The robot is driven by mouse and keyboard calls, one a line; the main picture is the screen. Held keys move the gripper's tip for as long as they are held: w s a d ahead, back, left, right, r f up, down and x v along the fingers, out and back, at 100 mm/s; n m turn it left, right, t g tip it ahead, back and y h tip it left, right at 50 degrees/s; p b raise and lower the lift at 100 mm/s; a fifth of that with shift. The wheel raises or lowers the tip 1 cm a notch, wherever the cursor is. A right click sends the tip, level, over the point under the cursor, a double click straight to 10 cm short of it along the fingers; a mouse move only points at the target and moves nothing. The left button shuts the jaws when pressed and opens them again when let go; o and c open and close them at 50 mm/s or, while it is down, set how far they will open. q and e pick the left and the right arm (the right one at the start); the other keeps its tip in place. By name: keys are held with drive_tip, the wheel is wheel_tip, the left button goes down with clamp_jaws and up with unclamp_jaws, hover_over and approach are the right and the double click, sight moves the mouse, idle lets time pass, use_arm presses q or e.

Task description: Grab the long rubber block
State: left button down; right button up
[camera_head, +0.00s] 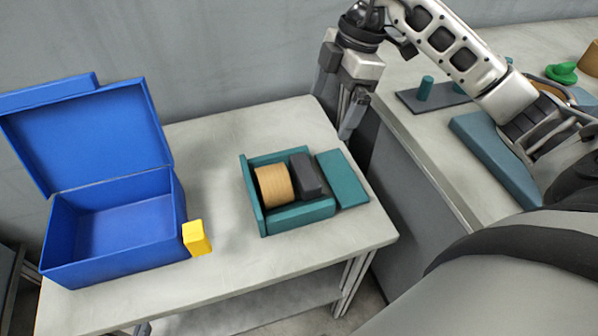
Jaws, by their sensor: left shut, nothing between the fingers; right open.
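A dark grey oblong block (308,176), which looks like the long rubber block, sits in the right part of a small teal open box (300,216) on the pale table. A tan reel or roll (273,186) lies beside it in the same box. My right gripper (341,105) hangs above the table's back right corner, behind and above the teal box. Its fingers point down, apart and empty, clear of the block. My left gripper is out of view.
A blue box (62,240) with its lid raised stands at the left. A yellow block (197,238) is at its right corner. A flat teal panel (342,178) lies right of the small box. The pale table (222,150) is bare between the boxes.

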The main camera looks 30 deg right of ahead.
hover_over(305, 170)
drive_tip(key=d, duration=0.2)
wheel_tip(305, 170, down, 9)
drive_tip(key=shift+s+x, duration=0.2)
drive_tip(key=shift+x, duration=2.85)
drive_tip(key=c, duration=0.8)
